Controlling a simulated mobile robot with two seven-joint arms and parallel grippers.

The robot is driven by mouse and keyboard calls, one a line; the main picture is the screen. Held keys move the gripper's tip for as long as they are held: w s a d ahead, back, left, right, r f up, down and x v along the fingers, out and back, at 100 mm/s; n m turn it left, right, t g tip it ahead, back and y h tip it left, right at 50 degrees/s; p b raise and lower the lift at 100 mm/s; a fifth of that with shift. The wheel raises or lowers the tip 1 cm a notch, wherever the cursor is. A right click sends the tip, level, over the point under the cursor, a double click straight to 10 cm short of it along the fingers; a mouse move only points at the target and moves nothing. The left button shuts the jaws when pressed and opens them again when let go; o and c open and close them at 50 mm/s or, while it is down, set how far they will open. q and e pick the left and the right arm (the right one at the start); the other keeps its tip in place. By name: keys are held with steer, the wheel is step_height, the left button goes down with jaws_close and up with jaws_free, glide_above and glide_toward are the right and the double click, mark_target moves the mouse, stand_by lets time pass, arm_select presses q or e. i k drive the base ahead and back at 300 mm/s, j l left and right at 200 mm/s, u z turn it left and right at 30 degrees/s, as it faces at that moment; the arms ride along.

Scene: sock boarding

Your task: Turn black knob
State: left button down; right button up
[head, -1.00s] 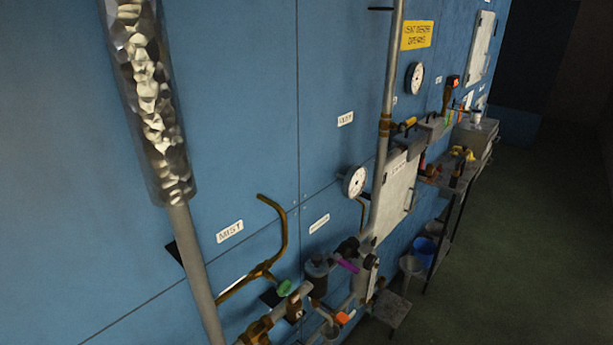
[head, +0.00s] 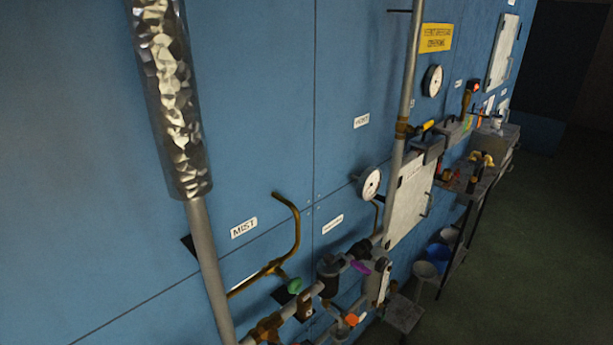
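A dark, rounded knob-like part (head: 361,249) sits on the pipework low on the blue wall, just above a purple handle (head: 361,267). A larger black cylindrical part (head: 328,277) is on the same pipe to its left. I cannot tell for sure which of these is the black knob. A green knob (head: 294,286) and an orange knob (head: 351,319) are nearby on the pipes. Neither of my grippers is in view.
A round gauge (head: 369,184), a pale panel (head: 410,200) and a cluttered shelf (head: 462,185) are on the right. Buckets (head: 425,272) stand below. The dark floor (head: 540,250) at right is clear.

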mark_target(381, 264)
steer(key=i+l, duration=0.15)
steer(key=l, duration=0.4)
steer(key=i+l, duration=0.15)
steer(key=l, duration=0.4)
steer(key=i+l, duration=0.15)
steer(key=l, duration=0.4)
steer(key=i+l, duration=0.2)
steer(key=l, duration=0.35)
steer(key=i+l, duration=0.15)
steer(key=l, duration=0.4)
steer(key=i+l, duration=0.15)
steer(key=l, duration=0.4)
steer(key=i+l, duration=0.15)
steer(key=l, duration=0.4)
steer(key=i+l, duration=0.15)
steer(key=l, duration=0.4)
steer(key=u, duration=2.15)
steer(key=k+j+z, duration=0.15)
steer(key=j, duration=0.2)
steer(key=i, duration=0.05)
